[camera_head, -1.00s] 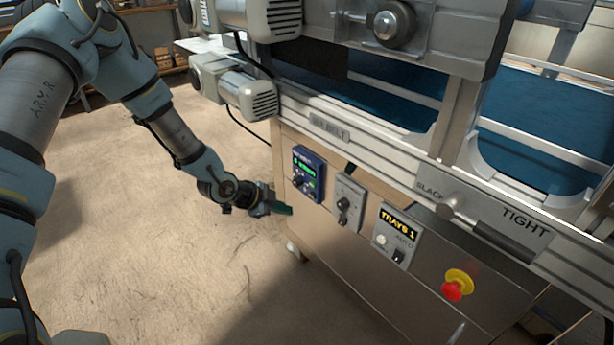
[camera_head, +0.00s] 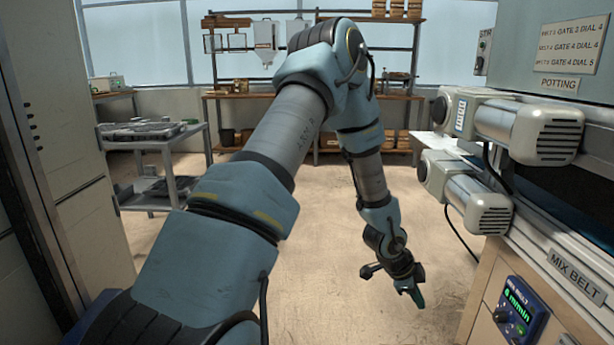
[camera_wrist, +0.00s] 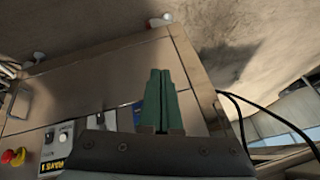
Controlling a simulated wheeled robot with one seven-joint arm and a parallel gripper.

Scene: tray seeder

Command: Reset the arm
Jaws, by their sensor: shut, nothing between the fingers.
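My gripper (camera_head: 415,297) hangs low over the floor at the end of my bent arm, left of the machine, in the head view. Its green fingers also show in the wrist view (camera_wrist: 158,98), closed together with nothing between them. In the wrist view the machine's front panel (camera_wrist: 88,78) lies beyond the fingers. I cannot tell the exact gap between the fingertips and the panel.
The seeder's blue display unit (camera_head: 517,316) and two motors (camera_head: 480,203) are at the right. A grey cart (camera_head: 165,150) with trays stands at the left. Shelves (camera_head: 310,85) line the back. Open floor (camera_head: 330,230) lies around the arm. A red button (camera_wrist: 19,155) shows in the wrist view.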

